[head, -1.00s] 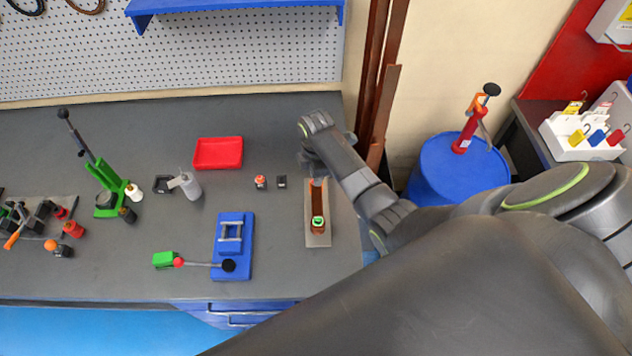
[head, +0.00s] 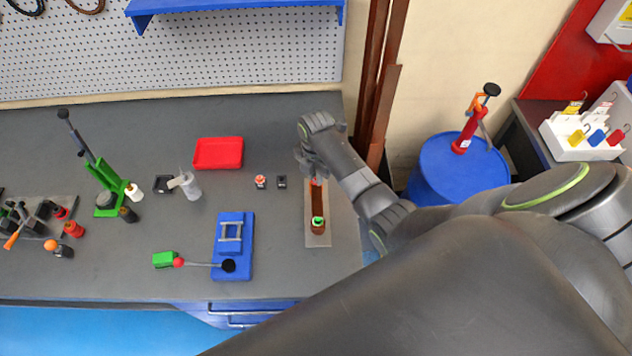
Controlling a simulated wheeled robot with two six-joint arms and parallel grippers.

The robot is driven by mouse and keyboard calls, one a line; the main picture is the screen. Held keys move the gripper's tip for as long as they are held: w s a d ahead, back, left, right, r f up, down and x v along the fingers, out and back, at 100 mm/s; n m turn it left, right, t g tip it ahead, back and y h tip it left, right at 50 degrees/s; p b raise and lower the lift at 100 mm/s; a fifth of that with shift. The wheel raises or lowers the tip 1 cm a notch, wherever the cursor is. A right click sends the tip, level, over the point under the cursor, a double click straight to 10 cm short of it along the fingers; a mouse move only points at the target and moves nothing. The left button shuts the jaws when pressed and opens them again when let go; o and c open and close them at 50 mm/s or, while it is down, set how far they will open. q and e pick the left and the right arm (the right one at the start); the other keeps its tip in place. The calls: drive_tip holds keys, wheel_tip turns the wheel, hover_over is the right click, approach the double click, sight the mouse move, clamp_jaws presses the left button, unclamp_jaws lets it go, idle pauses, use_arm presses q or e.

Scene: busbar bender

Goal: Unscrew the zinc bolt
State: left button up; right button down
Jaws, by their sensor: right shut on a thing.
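A brown copper bar (head: 318,201) lies on a light grey plate (head: 327,238) on the bench. A green-ringed fastener (head: 318,222) sits at its near end. An orange mark (head: 317,182) shows at its far end, partly covered by my right gripper. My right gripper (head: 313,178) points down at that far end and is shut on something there. This fits the zinc bolt, which is hidden by the fingers and too small to make out. My left gripper is not in view.
Left of the plate stand a small orange-topped part (head: 260,182), a small black part (head: 282,182) and a blue bender (head: 246,262) with a lever. A red tray (head: 218,153) lies further back. A blue drum (head: 450,178) stands right of the bench.

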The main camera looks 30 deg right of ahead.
idle(0.3)
drive_tip(key=n, duration=0.5)
drive_tip(key=shift+n, duration=0.4)
drive_tip(key=n, duration=0.5)
drive_tip(key=shift+n, duration=0.4)
drive_tip(key=c, duration=1.6)
unclamp_jaws()
drive_tip(key=shift+c, duration=0.2)
